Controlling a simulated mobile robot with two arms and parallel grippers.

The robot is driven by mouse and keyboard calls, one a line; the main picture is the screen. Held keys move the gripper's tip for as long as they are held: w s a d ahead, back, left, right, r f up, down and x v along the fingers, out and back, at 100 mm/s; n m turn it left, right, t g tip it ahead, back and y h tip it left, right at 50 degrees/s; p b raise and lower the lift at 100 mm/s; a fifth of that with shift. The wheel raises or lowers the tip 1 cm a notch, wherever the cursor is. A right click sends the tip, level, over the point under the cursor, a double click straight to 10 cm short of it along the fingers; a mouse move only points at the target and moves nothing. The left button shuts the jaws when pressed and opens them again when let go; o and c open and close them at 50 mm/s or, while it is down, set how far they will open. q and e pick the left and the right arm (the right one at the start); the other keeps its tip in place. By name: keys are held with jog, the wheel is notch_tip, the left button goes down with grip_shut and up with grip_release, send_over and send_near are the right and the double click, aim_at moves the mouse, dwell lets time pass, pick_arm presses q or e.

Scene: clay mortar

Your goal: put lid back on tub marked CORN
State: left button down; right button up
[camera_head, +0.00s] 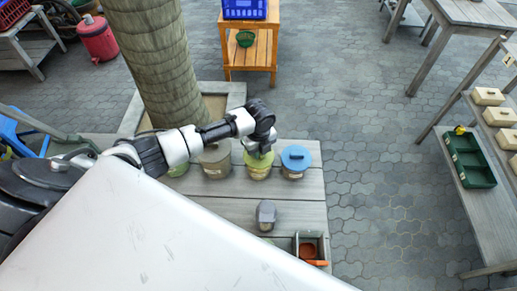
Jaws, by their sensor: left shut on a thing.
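My left gripper (259,152) points down over a yellow-green tub (258,173) on the grey plank table. It is shut on what looks like a yellow-green lid (268,159) at the top of that tub. Whether the lid sits fully on the rim cannot be told. A tub with a blue lid (296,154) stands just to the right. A grey-brown tub (215,160) stands to the left, and a green tub (178,170) is partly hidden behind my arm. The tubs carry small pale labels too small to read. My right gripper is not in view.
A dark grey item (266,213) and a box with an orange pot (309,250) are on the near part of the table. A tree trunk (155,60) rises behind. A shelf at right holds a green tray (470,160). Paving right of the table is clear.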

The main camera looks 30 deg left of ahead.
pick_arm(q)
jog(key=c, duration=0.5)
grip_release()
jog(key=shift+c, duration=0.2)
jog(key=shift+r+p, duration=3.5)
jog(key=shift+r, duration=0.05)
grip_shut()
